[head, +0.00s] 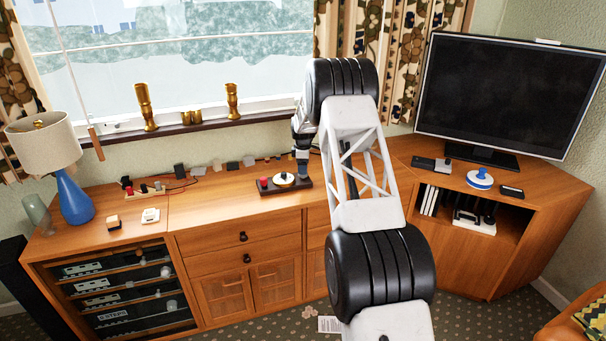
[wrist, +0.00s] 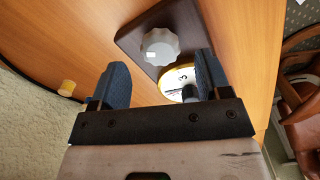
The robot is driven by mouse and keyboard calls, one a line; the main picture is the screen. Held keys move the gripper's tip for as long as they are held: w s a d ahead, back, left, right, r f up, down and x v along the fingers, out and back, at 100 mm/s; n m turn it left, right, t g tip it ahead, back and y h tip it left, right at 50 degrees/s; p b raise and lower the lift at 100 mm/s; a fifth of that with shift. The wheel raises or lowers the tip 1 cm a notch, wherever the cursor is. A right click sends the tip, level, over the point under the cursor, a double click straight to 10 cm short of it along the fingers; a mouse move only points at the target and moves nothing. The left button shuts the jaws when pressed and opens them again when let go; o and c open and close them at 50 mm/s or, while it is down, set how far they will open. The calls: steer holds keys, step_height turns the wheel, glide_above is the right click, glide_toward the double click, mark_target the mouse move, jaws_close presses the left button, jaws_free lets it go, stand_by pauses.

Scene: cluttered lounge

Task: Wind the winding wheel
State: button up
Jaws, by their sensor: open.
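A dark base board (head: 297,189) stands on the wooden cabinet and bears a pale disc with a black knob (head: 284,180) and a red knob (head: 264,183). In the wrist view the board (wrist: 180,18) bears a grey scalloped knob (wrist: 160,46) and a yellow-rimmed, white-faced disc (wrist: 174,80) with a dark upright peg. I cannot tell which part is the winding wheel. My gripper (head: 302,175) points down at the board's right part; its blue fingers (wrist: 161,68) are apart, with the right finger partly covering the disc. I see nothing held; contact is unclear.
A red-knobbed block (head: 145,189) and small boxes stand left along the cabinet. A lamp (head: 70,196) is far left, brass vases (head: 145,107) on the sill. A blue-and-white round item (head: 480,178) and television (head: 505,95) are right. The cabinet front is mostly clear.

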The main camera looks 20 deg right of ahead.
steer(key=shift+f, duration=1.85)
steer(key=c, duration=0.9)
steer(key=shift+c, duration=0.2)
steer(key=shift+m, duration=2.4)
steer(key=o, duration=0.9)
steer(key=shift+o, duration=0.2)
